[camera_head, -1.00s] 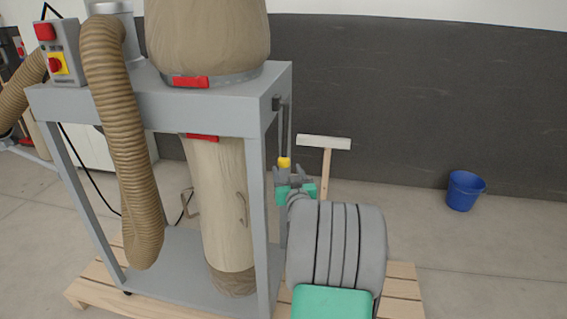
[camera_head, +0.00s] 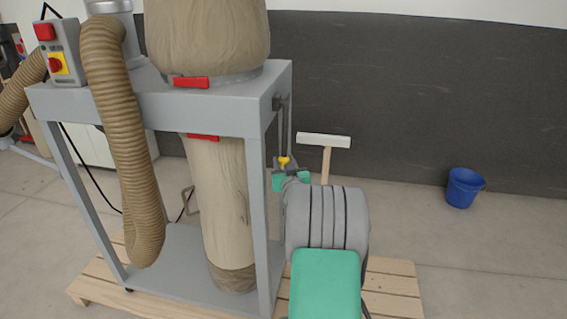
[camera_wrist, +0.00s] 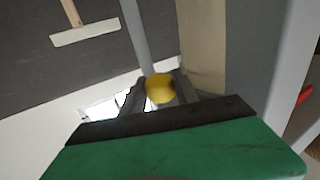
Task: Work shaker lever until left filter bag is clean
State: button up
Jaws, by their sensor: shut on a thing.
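The shaker lever hangs as a grey rod (camera_head: 287,122) at the right side of the grey dust collector frame (camera_head: 180,108). Its yellow knob (camera_head: 285,161) sits between the fingers of my gripper (camera_head: 286,168), which is shut on it. The wrist view shows the yellow knob (camera_wrist: 160,88) held between both fingers, with the rod (camera_wrist: 138,40) running away from it. The upper filter bag (camera_head: 207,35) is tan-brown and clamped above the frame by a band with a red latch. The lower bag (camera_head: 222,200) hangs inside the frame, with a darker bottom.
A ribbed hose (camera_head: 125,140) hangs at the frame's left, below a switch box (camera_head: 52,52). The frame stands on a wooden pallet (camera_head: 385,285). A broom (camera_head: 323,141) leans by the dark wall. A blue bucket (camera_head: 463,188) stands on open floor at the right.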

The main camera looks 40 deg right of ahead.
grip_shut()
dwell(0.8)
